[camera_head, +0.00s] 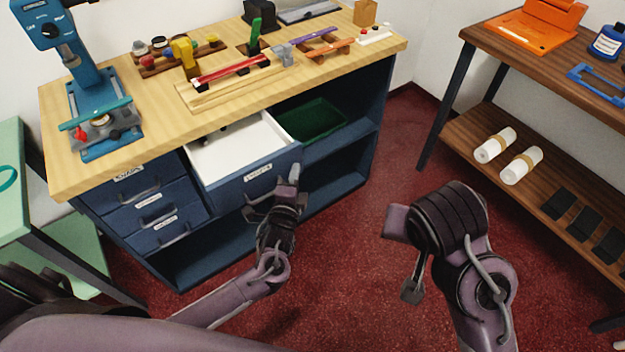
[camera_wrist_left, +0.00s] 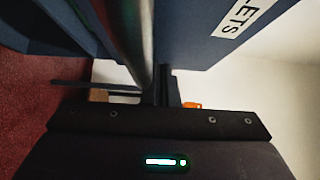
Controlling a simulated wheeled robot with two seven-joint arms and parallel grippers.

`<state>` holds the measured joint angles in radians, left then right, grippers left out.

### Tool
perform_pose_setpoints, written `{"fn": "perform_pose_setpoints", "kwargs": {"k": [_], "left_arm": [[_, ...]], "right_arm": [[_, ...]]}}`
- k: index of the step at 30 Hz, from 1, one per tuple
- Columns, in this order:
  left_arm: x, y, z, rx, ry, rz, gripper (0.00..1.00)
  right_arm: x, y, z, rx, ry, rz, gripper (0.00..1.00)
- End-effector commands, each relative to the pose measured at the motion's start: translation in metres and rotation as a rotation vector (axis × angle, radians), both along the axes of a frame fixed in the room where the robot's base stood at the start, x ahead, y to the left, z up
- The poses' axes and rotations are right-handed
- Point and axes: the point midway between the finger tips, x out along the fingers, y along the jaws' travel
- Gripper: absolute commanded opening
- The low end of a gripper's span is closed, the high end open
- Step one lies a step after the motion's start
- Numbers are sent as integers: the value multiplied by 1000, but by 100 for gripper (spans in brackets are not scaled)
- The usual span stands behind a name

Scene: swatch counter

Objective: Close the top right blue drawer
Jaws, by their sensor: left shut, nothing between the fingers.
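The top right blue drawer (camera_head: 247,178) is pulled out from the bench, its white inside showing from above. Its labelled front also shows in the left wrist view (camera_wrist_left: 205,40). My left gripper (camera_head: 292,180) is shut and empty, close to the right part of the drawer's front, near its handle. Whether it touches the front is not clear. My right arm (camera_head: 447,225) is out over the floor at the right, away from the drawer. Its fingers are not clear enough to judge.
Closed blue drawers (camera_head: 150,205) are stacked at the left of the bench. A green bin (camera_head: 312,120) sits in the open shelf right of the drawer. A blue drill press (camera_head: 90,95) and tools stand on the wooden top (camera_head: 150,140). Red floor (camera_head: 345,235) is free between bench and brown shelf (camera_head: 450,120).

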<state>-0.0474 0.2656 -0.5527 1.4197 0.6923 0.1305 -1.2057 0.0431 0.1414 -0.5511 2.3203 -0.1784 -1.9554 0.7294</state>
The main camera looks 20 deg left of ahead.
Motion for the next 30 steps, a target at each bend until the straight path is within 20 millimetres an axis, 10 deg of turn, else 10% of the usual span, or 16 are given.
{"fn": "perform_pose_setpoints", "kwargs": {"k": [15, 30], "left_arm": [[84, 110, -4, 3, -2, 2, 0], [118, 154, -2, 0, 1, 0, 0]], "right_arm": [[0, 0, -35, 0, 0, 0, 0], [0, 0, -55, 0, 0, 0, 0]]}}
